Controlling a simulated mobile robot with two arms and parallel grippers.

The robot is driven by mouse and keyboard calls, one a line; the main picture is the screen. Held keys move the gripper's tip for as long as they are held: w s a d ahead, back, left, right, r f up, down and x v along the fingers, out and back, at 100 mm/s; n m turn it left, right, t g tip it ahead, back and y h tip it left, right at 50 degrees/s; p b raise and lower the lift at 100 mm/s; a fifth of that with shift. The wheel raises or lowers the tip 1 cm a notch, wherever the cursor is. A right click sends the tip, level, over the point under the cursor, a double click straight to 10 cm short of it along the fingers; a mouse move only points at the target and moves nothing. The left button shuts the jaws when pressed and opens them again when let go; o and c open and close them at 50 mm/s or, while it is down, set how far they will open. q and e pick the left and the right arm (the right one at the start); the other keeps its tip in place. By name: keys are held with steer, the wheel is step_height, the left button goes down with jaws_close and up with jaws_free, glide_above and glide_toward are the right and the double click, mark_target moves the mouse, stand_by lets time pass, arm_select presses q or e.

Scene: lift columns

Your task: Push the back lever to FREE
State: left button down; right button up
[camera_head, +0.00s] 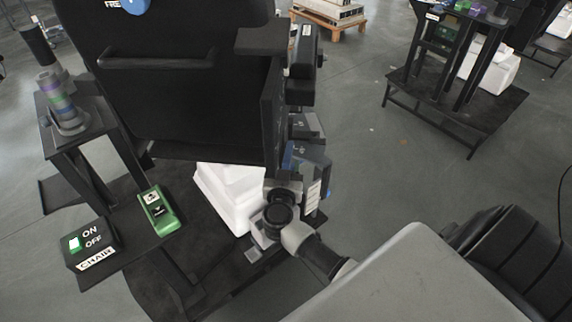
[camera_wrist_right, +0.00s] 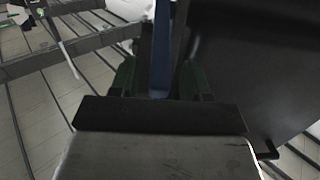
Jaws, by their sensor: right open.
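A black chair back (camera_head: 180,80) fills the upper left of the head view. Part of a FREE label (camera_head: 112,5) and a blue round part (camera_head: 135,6) show at its top edge, both cut off. My right gripper (camera_head: 306,165) is low beside the chair's right side, partly hidden by its own wrist. In the right wrist view, its dark open fingers (camera_wrist_right: 160,78) stand either side of a narrow blue bar (camera_wrist_right: 160,50). Whether they touch this bar, and whether it is the back lever, I cannot tell. My left gripper is out of view.
A white block (camera_head: 228,195) lies under the chair. A green switch box (camera_head: 160,212) and a black ON/OFF box (camera_head: 92,243) sit at lower left.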

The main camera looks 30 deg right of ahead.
steer(key=shift+w+d, duration=0.25)
steer(key=shift+w, duration=0.05)
jaws_close()
steer(key=shift+f, duration=0.1)
